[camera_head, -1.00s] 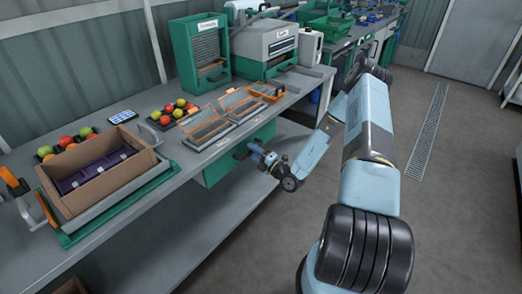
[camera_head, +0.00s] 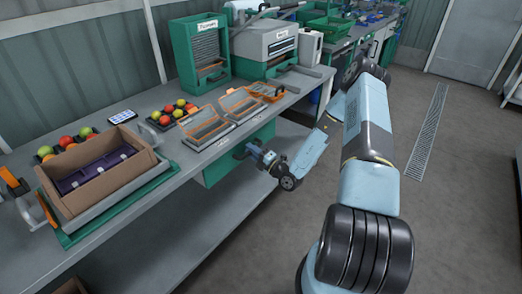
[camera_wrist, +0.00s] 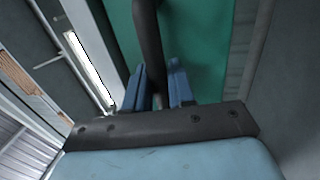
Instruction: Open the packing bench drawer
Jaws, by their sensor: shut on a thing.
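The green drawer (camera_head: 228,162) sits under the packing bench top (camera_head: 190,160), and its front fills the middle of the wrist view (camera_wrist: 205,45). A dark bar handle (camera_wrist: 148,40) crosses in front of that green face. My gripper (camera_head: 250,150) is at the drawer front. In the wrist view its blue fingers (camera_wrist: 160,85) are shut on the handle, one on each side of it. In the head view the gripper hides the handle. I cannot tell for sure whether the drawer stands out from the bench.
On the bench are a cardboard box (camera_head: 98,170) on a scale, tomatoes in trays (camera_head: 172,115), orange-edged cases (camera_head: 208,128) and a green machine (camera_head: 200,55). A lower shelf (camera_head: 150,240) runs below. The floor (camera_head: 440,220) to the right is clear.

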